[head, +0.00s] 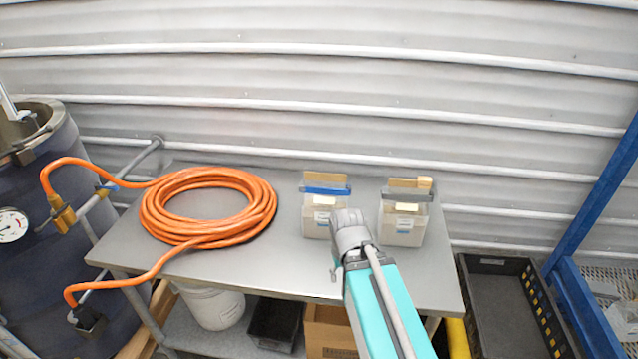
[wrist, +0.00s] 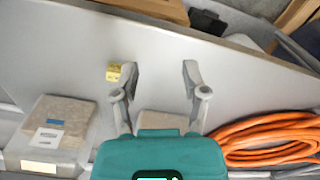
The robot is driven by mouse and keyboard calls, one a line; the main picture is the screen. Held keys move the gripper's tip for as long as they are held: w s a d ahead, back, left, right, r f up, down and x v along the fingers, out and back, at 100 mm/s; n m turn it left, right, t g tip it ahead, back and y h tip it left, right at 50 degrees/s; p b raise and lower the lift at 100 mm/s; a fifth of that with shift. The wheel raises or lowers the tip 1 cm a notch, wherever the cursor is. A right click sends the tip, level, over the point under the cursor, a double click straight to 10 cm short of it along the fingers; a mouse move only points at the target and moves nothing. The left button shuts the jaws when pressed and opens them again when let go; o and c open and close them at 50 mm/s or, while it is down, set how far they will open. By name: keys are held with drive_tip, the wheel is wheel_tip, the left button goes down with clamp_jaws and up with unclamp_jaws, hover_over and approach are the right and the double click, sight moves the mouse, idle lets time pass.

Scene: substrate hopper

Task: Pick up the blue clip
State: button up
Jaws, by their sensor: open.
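Part of a container (wrist: 162,121) shows between the finger bases. I cannot make out the blue clip there.
A coiled orange hose (head: 262,205) fills the table's left. The corrugated wall (head: 320,120) is close behind. A black crate (head: 500,300) stands right of the table.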

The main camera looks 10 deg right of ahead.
drive_tip(key=shift+w+d, duration=0.2)
drive_tip(key=shift+w, duration=0.3)
drive_tip(key=o, duration=0.4)
drive_tip(key=shift+r, duration=0.1)
drive_tip(key=shift+c, duration=0.2)
drive_tip(key=shift+o, duration=0.4)
drive_tip(key=shift+w+r, duration=0.2)
drive_tip(key=shift+w, duration=0.05)
drive_tip(key=w+r+m+p, duration=0.6)
drive_tip(key=w+m+p, duration=0.1)
drive_tip(key=w, duration=0.2)
drive_tip(key=w+r+m+p, duration=0.7)
drive_tip(key=w, duration=0.3)
drive_tip(key=w+r+m+p, duration=0.7)
drive_tip(key=w, duration=0.2)
drive_tip(key=shift+w+r, duration=0.2)
drive_tip(key=shift+w+r+m, duration=0.15)
drive_tip(key=shift+w+m, duration=0.15)
